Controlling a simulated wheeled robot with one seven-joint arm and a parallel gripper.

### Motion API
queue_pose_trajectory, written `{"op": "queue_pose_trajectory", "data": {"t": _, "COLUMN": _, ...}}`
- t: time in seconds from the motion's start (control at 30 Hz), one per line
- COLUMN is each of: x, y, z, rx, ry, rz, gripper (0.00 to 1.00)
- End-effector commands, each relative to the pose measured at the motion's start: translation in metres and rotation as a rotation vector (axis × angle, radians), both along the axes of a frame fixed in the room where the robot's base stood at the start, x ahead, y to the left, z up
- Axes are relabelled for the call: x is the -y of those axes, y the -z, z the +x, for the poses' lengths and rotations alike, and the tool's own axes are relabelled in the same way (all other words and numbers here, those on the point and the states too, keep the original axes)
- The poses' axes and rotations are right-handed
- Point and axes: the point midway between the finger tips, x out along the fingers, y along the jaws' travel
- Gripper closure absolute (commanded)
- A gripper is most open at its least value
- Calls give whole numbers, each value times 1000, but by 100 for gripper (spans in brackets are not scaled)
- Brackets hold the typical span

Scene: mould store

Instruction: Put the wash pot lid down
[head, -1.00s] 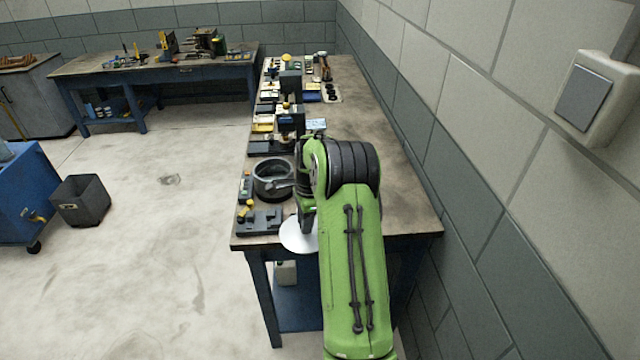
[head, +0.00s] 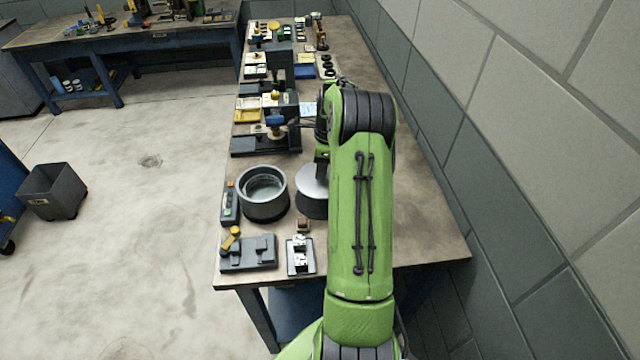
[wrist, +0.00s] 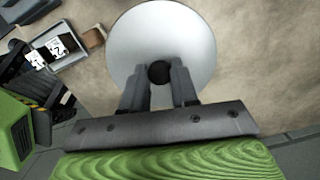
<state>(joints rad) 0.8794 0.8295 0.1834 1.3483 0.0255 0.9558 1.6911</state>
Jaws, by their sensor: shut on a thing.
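The wash pot lid (head: 310,180) is a pale round disc over the bench, right of the wash pot. In the wrist view the lid (wrist: 165,35) shows with its black knob (wrist: 159,72) between the fingers. My gripper (wrist: 159,80) is shut on that knob; in the head view my arm hides most of it. A dark round shape (head: 312,208) shows under the lid's near rim; I cannot tell if the lid touches it. The wash pot (head: 264,205) is dark, round and uncovered, with liquid inside.
A small brown block (head: 303,226) and a grey holder with white parts (head: 300,257) lie in front of the lid. A dark fixture (head: 248,252) stands at the front left corner. Several tools crowd the bench's left side; the bench top (head: 425,220) right of my arm is clear.

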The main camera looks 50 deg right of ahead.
Motion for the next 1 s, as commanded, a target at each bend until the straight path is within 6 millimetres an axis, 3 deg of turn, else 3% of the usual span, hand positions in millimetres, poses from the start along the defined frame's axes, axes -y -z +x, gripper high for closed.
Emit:
{"op": "queue_pose_trajectory", "data": {"t": 0.1, "x": 0, "y": 28, "z": 0, "rx": -3, "ry": 0, "rz": 2, "gripper": 100}}
{"op": "queue_pose_trajectory", "data": {"t": 0.4, "x": 0, "y": 73, "z": 0, "rx": -1, "ry": -1, "rz": 1, "gripper": 100}}
{"op": "queue_pose_trajectory", "data": {"t": 0.73, "x": 0, "y": 78, "z": 0, "rx": 1, "ry": -1, "rz": -1, "gripper": 100}}
{"op": "queue_pose_trajectory", "data": {"t": 0.77, "x": 0, "y": 79, "z": 0, "rx": 1, "ry": -1, "rz": -1, "gripper": 70}}
{"op": "queue_pose_trajectory", "data": {"t": 0.9, "x": 0, "y": 78, "z": 0, "rx": 1, "ry": -1, "rz": -1, "gripper": 49}}
{"op": "queue_pose_trajectory", "data": {"t": 1.0, "x": 0, "y": 77, "z": 0, "rx": 1, "ry": -1, "rz": -1, "gripper": 46}}
